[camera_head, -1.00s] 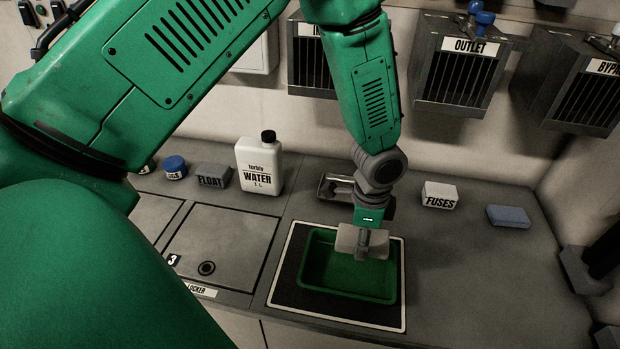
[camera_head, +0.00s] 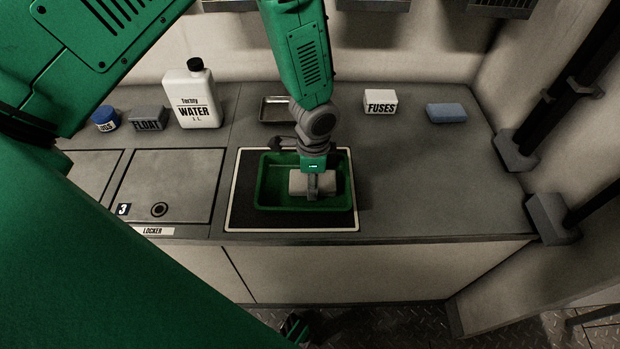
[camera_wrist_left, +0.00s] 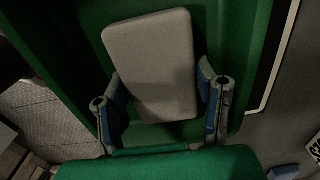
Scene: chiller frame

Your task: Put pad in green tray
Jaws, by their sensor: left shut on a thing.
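The pale grey pad (camera_head: 298,184) is between the fingers of my left gripper (camera_head: 313,190), which is shut on it. The pad is within the outline of the green tray (camera_head: 262,190), towards its right half in the head view. In the left wrist view the pad (camera_wrist_left: 152,65) lies flat between the two fingers (camera_wrist_left: 163,105), with green tray walls (camera_wrist_left: 245,60) around it. I cannot tell whether the pad touches the tray floor. The tray sits on a black mat with a white border.
A FUSES box (camera_head: 380,103) and a blue block (camera_head: 446,113) stand at the back right. A metal dish (camera_head: 274,108) is behind the tray. A water bottle (camera_head: 192,95), a FLOAT block (camera_head: 148,118) and a blue-capped jar (camera_head: 105,118) stand at left. The counter right of the mat is clear.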

